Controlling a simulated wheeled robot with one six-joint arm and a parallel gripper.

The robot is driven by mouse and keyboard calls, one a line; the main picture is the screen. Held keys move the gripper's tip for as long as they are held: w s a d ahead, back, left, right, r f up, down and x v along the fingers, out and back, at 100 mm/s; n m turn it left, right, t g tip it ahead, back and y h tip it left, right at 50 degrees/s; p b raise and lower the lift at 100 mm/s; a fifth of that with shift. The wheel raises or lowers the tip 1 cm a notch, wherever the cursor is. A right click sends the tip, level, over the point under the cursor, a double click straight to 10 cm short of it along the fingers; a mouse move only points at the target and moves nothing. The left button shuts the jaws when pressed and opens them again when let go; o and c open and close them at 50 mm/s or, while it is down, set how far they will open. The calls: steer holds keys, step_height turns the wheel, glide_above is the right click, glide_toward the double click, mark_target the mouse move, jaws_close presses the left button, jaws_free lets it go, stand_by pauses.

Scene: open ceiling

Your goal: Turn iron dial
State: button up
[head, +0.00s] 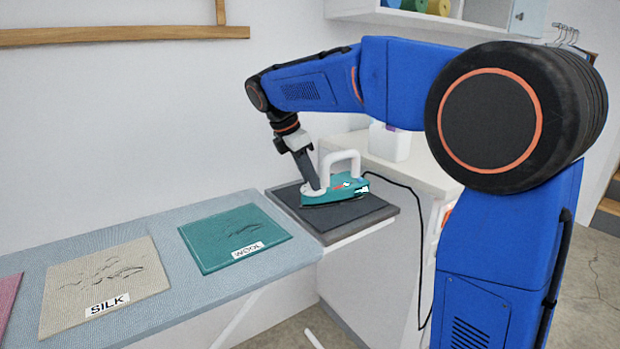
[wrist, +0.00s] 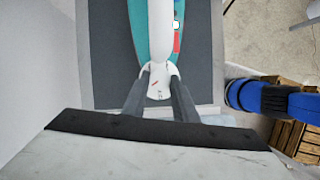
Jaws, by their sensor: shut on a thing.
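The teal iron (head: 337,191) with a white handle (head: 340,158) sits flat on a dark grey rest pad (head: 370,219) at the right end of the ironing board. My gripper (head: 313,188) reaches down at the iron's left end. In the wrist view, the iron's teal body (wrist: 139,30) runs up the picture, and my gripper's two fingers (wrist: 158,84) are closed on the white dial (wrist: 158,90) at its near end. The dial's far side and any pointer mark are too small to read. A small red and white label shows on the iron's side.
The board (head: 170,245) holds a teal WOOL cloth (head: 235,235) and a beige SILK cloth (head: 107,284), with a pink cloth (head: 8,298) at the left edge. A black cord (head: 421,250) hangs at the right. A white bottle (head: 390,142) stands on the counter behind.

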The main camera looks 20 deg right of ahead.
steer(key=shift+w+m+g, duration=0.15)
steer(key=shift+m+g, duration=0.35)
steer(key=shift+m, duration=0.8)
steer(key=o, duration=1.1)
steer(key=shift+r, duration=0.1)
steer(key=v, duration=1.7)
steer(key=shift+w+r, duration=0.1)
steer(key=shift+r, duration=0.05)
